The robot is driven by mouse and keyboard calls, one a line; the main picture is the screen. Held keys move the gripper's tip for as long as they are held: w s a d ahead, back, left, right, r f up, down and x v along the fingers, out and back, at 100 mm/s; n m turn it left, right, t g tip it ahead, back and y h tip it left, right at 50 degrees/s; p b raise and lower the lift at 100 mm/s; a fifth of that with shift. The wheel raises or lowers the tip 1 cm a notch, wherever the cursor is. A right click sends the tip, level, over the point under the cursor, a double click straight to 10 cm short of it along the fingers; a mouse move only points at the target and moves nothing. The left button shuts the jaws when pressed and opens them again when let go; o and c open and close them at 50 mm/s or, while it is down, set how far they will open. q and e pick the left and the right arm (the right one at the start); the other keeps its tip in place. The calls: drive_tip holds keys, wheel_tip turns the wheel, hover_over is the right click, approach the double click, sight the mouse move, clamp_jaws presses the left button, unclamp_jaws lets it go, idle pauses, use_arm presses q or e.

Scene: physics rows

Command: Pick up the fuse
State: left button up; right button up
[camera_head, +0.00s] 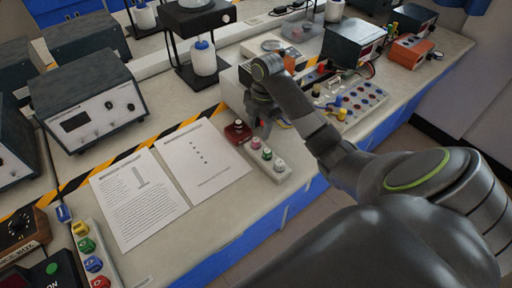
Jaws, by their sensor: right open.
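My right gripper (259,127) reaches down over the lab bench (222,219), close to a small dark red block (237,132) and the far end of a white strip with coloured knobs (279,173). It is open, and I see nothing held in it. I cannot pick out the fuse for certain; the parts around the fingertips are small and partly covered by the gripper and arm. My left gripper is not in view.
Two printed sheets (138,198) lie flat on the bench left of the gripper. Grey instrument boxes (88,101) stand at the left, and a black stand with a white bottle (203,59) stands behind. A terminal board (352,103) lies to the right.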

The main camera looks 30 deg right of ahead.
sight(257, 139)
drive_tip(key=shift+a+f+b, duration=0.1)
drive_tip(key=shift+f+b, duration=0.2)
drive_tip(key=shift+f, duration=0.2)
drive_tip(key=f+b, duration=0.1)
drive_tip(key=f, duration=0.1)
drive_tip(key=f+b, duration=0.1)
drive_tip(key=f, duration=0.1)
drive_tip(key=shift+a+f, duration=0.1)
drive_tip(key=shift+a, duration=0.3)
drive_tip(key=c, duration=1)
drive_tip(key=shift+c, duration=0.3)
wheel_tip(257, 139, up, 10)
drive_tip(key=p, duration=0.7)
drive_tip(key=shift+f+p, duration=0.2)
drive_tip(key=shift+p, duration=0.2)
drive_tip(key=shift+f, duration=0.15)
